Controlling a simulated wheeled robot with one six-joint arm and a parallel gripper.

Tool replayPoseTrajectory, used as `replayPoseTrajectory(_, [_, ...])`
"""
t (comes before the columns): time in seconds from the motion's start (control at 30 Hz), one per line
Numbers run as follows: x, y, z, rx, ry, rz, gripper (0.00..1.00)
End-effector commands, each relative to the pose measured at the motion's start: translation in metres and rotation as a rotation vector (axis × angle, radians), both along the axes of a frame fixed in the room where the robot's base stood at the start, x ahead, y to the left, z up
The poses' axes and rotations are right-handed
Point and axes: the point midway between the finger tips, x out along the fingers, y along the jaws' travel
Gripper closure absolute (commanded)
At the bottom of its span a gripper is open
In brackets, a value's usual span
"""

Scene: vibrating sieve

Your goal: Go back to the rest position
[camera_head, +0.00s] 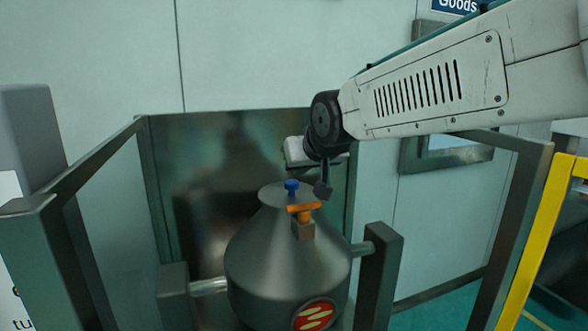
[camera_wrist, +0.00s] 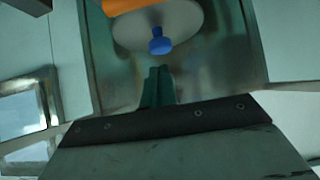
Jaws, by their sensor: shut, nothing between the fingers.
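My gripper (camera_head: 323,188) hangs at the end of my arm, just right of the top of a grey metal cone-shaped vessel (camera_head: 268,262). It is shut and empty. In the wrist view its closed fingers (camera_wrist: 158,82) point toward a blue knob (camera_wrist: 160,42), with a gap between them in the picture. The blue knob (camera_head: 292,187) stands on the vessel's top. An orange handle (camera_head: 304,208) on a block sits in front of it and partly shows in the wrist view (camera_wrist: 125,5). I cannot tell the gripper's exact distance from the handle.
The vessel hangs between two dark metal posts (camera_head: 380,280) inside a metal frame with a back panel (camera_head: 180,150). A yellow rail (camera_head: 540,240) stands at the right. A pale wall (camera_head: 80,60) is behind. Open space shows above the vessel, left of my arm.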

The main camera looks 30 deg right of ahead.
Motion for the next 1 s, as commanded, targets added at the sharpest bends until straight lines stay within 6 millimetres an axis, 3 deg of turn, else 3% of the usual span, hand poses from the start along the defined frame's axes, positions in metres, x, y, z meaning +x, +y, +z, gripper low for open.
replayPoseTrajectory(0.1, [-0.024,0.004,-0.008,-0.002,-0.007,0.001,1.0])
replayPoseTrajectory(0.3, [-0.054,0.011,-0.02,-0.002,-0.008,0.002,1.0])
replayPoseTrajectory(0.77, [-0.073,0.013,-0.033,-0.005,0.038,0.004,1.0])
replayPoseTrajectory(0.87, [-0.095,0.015,-0.057,0.004,0.18,0.007,1.0])
replayPoseTrajectory(1.0, [-0.152,0.03,-0.094,0.031,0.458,0.045,1.0])
